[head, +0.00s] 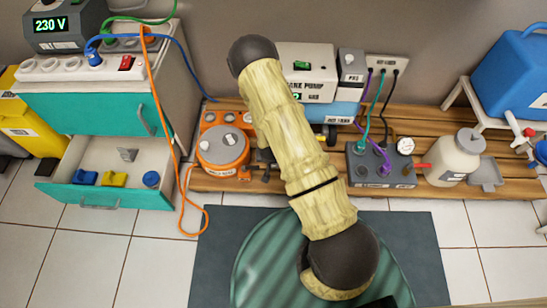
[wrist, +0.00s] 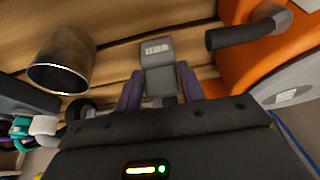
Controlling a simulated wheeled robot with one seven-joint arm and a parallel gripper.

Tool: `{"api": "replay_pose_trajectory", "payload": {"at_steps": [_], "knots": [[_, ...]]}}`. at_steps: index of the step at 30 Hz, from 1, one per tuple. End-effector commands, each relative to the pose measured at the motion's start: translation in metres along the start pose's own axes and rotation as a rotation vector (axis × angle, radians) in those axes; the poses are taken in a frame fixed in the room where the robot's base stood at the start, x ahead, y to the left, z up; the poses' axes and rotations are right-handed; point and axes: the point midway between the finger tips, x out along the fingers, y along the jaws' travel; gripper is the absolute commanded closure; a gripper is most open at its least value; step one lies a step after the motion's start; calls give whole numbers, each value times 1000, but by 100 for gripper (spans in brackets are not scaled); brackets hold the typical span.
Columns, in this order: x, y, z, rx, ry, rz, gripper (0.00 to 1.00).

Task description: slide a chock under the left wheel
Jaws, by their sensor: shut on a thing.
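My gripper (wrist: 160,82) is shut on a grey block (wrist: 157,52) with a small white label, which looks like a chock. Its purple fingers press on the block's two sides, and the block points forward over the wooden slats. In the head view my arm hides the gripper and most of what is around it. The pump unit (head: 306,58), with a blue tank below, stands behind my arm. A small dark wheel (head: 332,133) shows at its lower right. The left wheel cannot be made out; my arm covers that side.
An orange round unit (head: 222,148) stands close left of my gripper; in the wrist view its orange body (wrist: 245,45) is at the right. A dark metal cylinder (wrist: 62,58) is at the left. A grey box with hoses (head: 382,168) is right. An open drawer (head: 105,185) stands left.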

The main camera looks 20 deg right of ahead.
Motion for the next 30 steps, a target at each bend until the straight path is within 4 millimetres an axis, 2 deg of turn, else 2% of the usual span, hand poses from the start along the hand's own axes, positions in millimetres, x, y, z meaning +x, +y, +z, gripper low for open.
{"api": "replay_pose_trajectory", "payload": {"at_steps": [30], "knots": [[7, 0, 3, 0, 0, 0, 87]]}}
